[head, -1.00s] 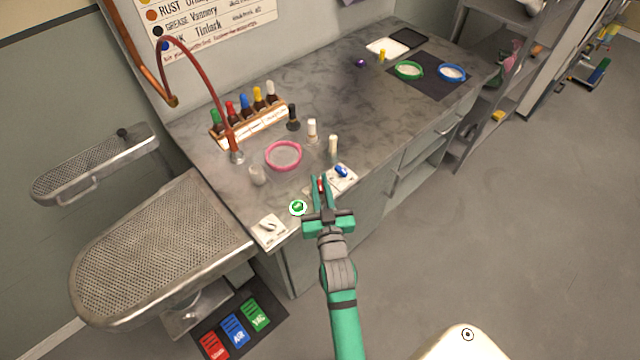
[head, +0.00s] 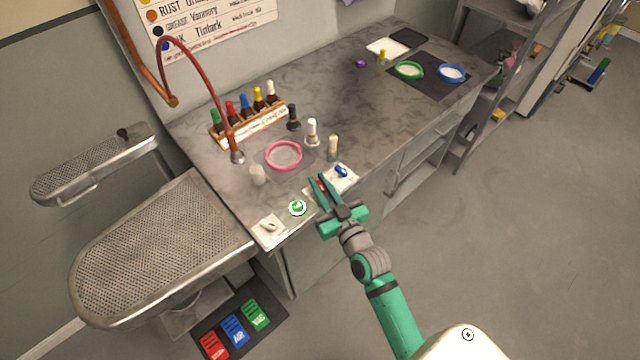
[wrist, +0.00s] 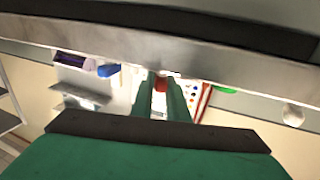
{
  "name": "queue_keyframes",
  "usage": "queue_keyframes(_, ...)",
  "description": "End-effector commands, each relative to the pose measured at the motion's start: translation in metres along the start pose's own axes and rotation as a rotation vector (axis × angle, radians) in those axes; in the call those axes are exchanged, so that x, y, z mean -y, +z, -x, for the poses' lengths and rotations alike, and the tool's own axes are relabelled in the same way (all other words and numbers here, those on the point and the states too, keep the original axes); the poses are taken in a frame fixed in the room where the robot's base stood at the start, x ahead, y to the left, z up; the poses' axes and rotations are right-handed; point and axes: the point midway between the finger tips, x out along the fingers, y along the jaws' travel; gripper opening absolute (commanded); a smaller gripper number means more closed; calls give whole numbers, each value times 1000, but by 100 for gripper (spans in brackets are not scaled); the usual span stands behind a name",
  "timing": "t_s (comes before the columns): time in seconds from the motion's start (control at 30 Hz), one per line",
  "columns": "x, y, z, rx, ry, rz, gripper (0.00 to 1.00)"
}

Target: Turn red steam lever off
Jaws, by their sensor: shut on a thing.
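The red steam lever (head: 321,186) sits on a white plate near the front edge of the counter, between the blue lever (head: 342,171) and the green knob (head: 297,208). My gripper (head: 319,184) is at the red lever, its green fingers shut on it. In the wrist view a red piece of the lever (wrist: 160,84) shows between the two fingertips. The fingers hide most of the lever and its plate, so its exact angle cannot be told.
A white switch plate (head: 268,230) lies at the counter's near corner. Small bottles, a pink-rimmed dish (head: 284,156) and a bottle rack (head: 250,125) stand behind. A perforated metal board (head: 160,255) is at the left. Open floor lies to the right.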

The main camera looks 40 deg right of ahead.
Motion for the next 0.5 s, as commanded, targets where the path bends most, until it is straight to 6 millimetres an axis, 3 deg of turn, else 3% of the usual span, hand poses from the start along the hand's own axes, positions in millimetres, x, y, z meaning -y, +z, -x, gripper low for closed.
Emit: queue_keyframes(0.5,0,1,0,5,-160,7,0)
